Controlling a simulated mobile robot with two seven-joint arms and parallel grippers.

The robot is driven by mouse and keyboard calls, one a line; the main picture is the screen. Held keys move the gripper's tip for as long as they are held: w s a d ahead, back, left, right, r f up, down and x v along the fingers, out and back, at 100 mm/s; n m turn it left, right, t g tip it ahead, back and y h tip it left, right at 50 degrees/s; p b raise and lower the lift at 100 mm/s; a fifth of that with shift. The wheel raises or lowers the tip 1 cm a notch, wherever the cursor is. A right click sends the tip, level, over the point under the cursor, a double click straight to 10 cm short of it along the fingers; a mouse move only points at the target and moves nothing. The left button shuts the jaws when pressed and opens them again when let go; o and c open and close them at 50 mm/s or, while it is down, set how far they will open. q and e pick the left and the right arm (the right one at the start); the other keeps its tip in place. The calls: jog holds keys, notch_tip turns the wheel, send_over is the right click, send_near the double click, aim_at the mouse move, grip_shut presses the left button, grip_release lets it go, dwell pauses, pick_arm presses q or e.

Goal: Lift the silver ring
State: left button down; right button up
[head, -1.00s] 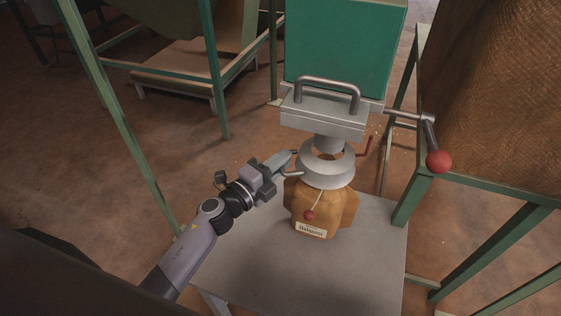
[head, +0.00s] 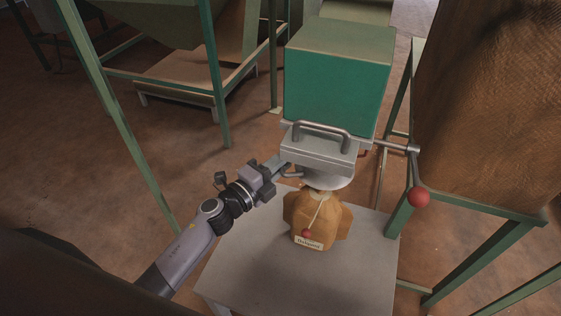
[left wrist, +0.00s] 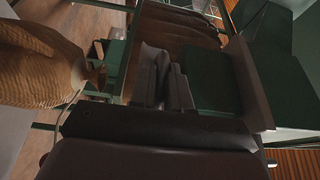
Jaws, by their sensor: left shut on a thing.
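The silver ring (head: 334,182) is a wide metal collar close under the grey gate box (head: 318,155) in the head view. Its upper part and the spout are hidden by the box. The tan sack (head: 330,218) stands upright below it, its tied neck just under the ring. My left gripper (head: 284,168) is at the ring's left side, shut on its small bent handle (head: 292,175). In the left wrist view my dark fingers (left wrist: 165,85) are close together; the handle is hard to make out there. My right gripper is not in view.
The sack stands on a grey table (head: 262,262). A green hopper (head: 333,85) is above. A lever with a red ball (head: 418,197) sticks out right of the gate box. Green frame legs (head: 400,215) stand close on the right.

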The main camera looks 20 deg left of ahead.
pick_arm(q)
jog(key=shift+w+r, duration=0.1)
jog(key=shift+r, duration=0.25)
jog(key=c, duration=1.2)
grip_release()
jog(key=shift+f, duration=0.1)
jog(key=shift+v, duration=3.65)
